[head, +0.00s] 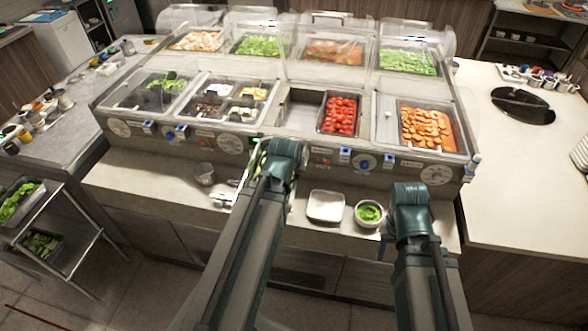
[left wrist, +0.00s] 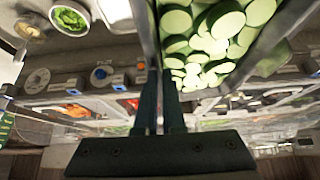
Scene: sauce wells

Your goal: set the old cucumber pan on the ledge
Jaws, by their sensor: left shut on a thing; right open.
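The old cucumber pan (left wrist: 279,38) is a metal pan with pale green cucumber slices, seen close up in the left wrist view. My left gripper (left wrist: 160,95) is shut on its wall. In the head view my left arm hides most of the pan; a pale rim shows beside the arm's end. The ledge (head: 140,181) is the light strip along the front of the food counter, below the knobs. The held pan is over or near it; I cannot tell whether they touch. My right gripper (head: 384,240) is open near the ledge's right part, its fingers mostly hidden.
Behind are wells, including a tomato pan (head: 340,115) and an orange-slice pan (head: 427,128). A shelf cart (head: 75,262) stands at left.

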